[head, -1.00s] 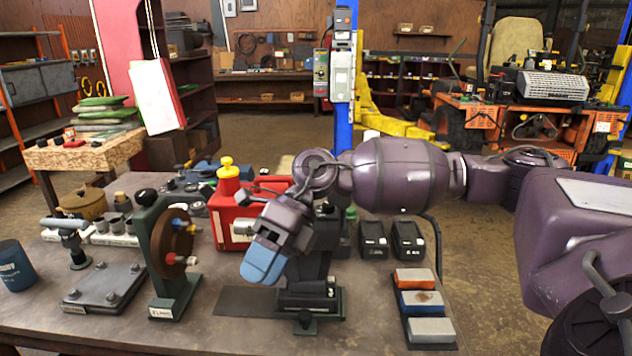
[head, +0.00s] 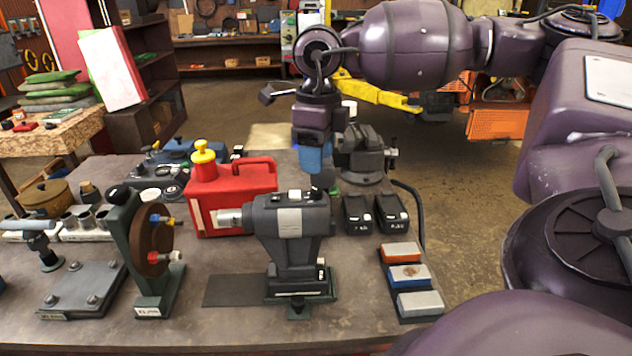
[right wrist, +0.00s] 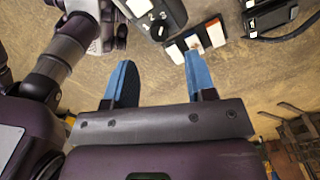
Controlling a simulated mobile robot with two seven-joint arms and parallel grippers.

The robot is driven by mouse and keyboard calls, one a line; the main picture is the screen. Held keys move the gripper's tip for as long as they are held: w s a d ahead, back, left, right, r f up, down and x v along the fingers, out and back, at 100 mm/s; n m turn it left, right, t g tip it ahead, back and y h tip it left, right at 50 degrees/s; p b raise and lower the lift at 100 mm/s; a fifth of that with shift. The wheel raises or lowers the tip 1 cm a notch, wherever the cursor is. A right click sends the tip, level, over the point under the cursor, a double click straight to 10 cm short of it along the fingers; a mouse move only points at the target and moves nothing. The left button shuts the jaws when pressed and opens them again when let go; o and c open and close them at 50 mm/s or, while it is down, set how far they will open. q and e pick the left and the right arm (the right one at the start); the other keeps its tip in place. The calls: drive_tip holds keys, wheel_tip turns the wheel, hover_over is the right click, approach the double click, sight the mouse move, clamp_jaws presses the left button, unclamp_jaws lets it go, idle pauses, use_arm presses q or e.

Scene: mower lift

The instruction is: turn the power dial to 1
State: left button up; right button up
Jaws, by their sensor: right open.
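A dark grey bench machine (head: 290,232) with a light metal nose pointing left stands on the bench. My right gripper (head: 314,160) points down, above and seemingly behind the machine's top; I see no contact. In the right wrist view, its two blue fingers (right wrist: 158,82) are wide apart with nothing between them. My left gripper is in neither view.
A red can (head: 232,198) and a brown wheel on a green stand (head: 150,250) are to the left. Black battery-like blocks (head: 375,214) and sharpening stones (head: 408,275) are to the right. A vise (head: 365,155) stands behind. The bench front is mostly clear.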

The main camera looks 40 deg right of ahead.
sight(316, 190)
drive_tip(key=shift+a+f, duration=0.1)
drive_tip(key=shift+f, duration=3.1)
drive_tip(key=shift+c, duration=0.2)
drive_tip(key=c, duration=0.9)
